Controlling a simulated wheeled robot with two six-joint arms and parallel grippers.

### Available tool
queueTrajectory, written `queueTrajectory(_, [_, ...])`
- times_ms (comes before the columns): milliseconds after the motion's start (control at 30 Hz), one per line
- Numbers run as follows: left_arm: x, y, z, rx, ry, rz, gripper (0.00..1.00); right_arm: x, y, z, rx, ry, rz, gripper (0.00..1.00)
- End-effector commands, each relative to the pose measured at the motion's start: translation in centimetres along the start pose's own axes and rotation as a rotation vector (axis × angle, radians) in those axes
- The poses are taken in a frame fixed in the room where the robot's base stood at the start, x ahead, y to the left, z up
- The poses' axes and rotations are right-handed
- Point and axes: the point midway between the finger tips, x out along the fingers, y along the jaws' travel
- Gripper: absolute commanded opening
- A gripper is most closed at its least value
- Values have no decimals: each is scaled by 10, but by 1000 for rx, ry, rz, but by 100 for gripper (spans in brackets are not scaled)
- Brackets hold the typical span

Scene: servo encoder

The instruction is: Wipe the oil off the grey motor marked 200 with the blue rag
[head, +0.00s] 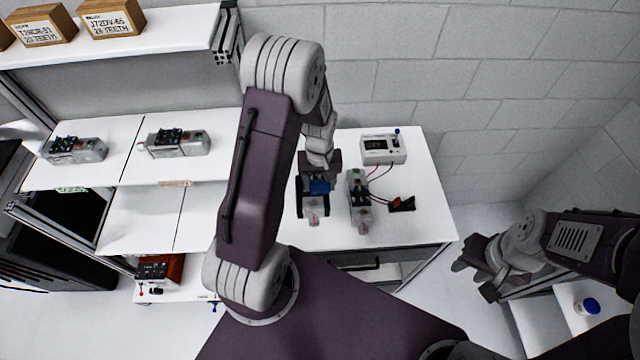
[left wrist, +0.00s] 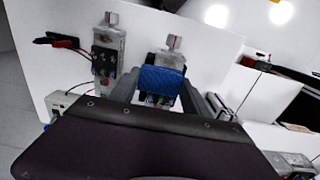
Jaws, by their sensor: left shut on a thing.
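My left gripper (head: 313,204) is shut on the blue rag (head: 320,187) above the white workbench. In the left wrist view the rag (left wrist: 160,84) lies between the two dark fingers, over or against a grey motor (left wrist: 172,59). Only this motor's shaft end (head: 313,220) shows clearly in the head view; the gripper and rag hide the rest. A second grey motor (head: 358,203) stands just to its right, also in the left wrist view (left wrist: 108,50). I cannot read a 200 mark or make out oil. My right gripper (head: 472,270) is open and empty, off the bench.
A white meter (head: 383,149) stands at the back of the bench, with leads to black clips (head: 402,204). More grey motors (head: 75,150) (head: 178,143) sit on the left shelf. A red motor (head: 160,269) is lower down. A blue-lidded jar (head: 587,306) is at right.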

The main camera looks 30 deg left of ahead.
Motion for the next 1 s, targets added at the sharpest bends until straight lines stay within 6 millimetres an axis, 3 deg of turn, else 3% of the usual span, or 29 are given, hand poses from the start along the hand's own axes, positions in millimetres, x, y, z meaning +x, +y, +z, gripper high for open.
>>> queueTrajectory(633, [0, 0, 0, 0, 0, 0, 4, 0, 0, 0, 0, 0, 0, 36])
queueTrajectory(1000, [36, -13, 2, -1, -1, -1, 4, 30, 1, 3, 0, 0, 0, 36])
